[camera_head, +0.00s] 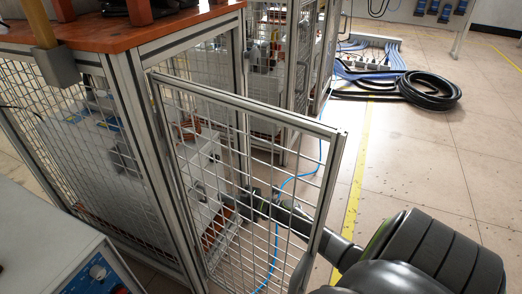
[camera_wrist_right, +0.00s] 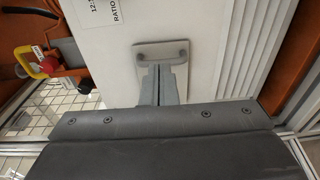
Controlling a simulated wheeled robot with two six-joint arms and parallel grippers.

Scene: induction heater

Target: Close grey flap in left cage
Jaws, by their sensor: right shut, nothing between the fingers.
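The left cage, with an orange top and metal frame (camera_head: 118,90), holds a pale unit (camera_head: 75,140). Its mesh door (camera_head: 338,150) stands swung open. My right gripper (camera_head: 228,203) is seen through the door mesh, at the cage opening. In the right wrist view its fingers (camera_wrist_right: 158,82) are shut with nothing between them. They point at a small light grey plate with two bolts (camera_wrist_right: 160,50) on a white housing (camera_wrist_right: 115,25). This plate may be the grey flap; I cannot tell whether the fingers touch it. My left gripper is out of view.
A control box with a blue panel (camera_head: 95,272) stands at the lower left. A blue cable (camera_head: 321,150) crosses the floor, with a black hose coil (camera_head: 430,90) beyond. In the wrist view a red and yellow part (camera_wrist_right: 48,65) sits at left.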

